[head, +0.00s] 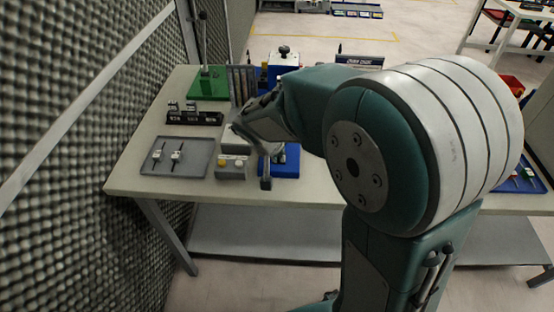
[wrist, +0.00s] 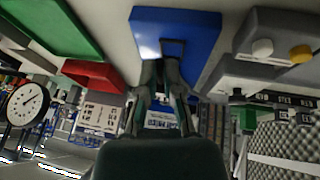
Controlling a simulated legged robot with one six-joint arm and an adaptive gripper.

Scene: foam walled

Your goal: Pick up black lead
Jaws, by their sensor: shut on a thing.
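My gripper (head: 266,170) reaches down over the blue board (head: 292,168) on the table. In the wrist view, its fingers (wrist: 162,72) are closed together in front of the blue board (wrist: 196,22). A thin dark loop (wrist: 173,44), which looks like the black lead, shows right at the fingertips, against the blue surface. The fingers are shut on it. Its ends are hidden by the fingers, and I cannot tell whether it still touches the board. In the head view my own arm hides much of the board and the lead is too small to make out.
A grey box with white and yellow buttons (head: 231,168) stands left of the blue board. A grey tray (head: 178,157), black terminal strip (head: 195,117) and green base (head: 208,84) lie further left. A foam wall (head: 65,130) borders the table's left side.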

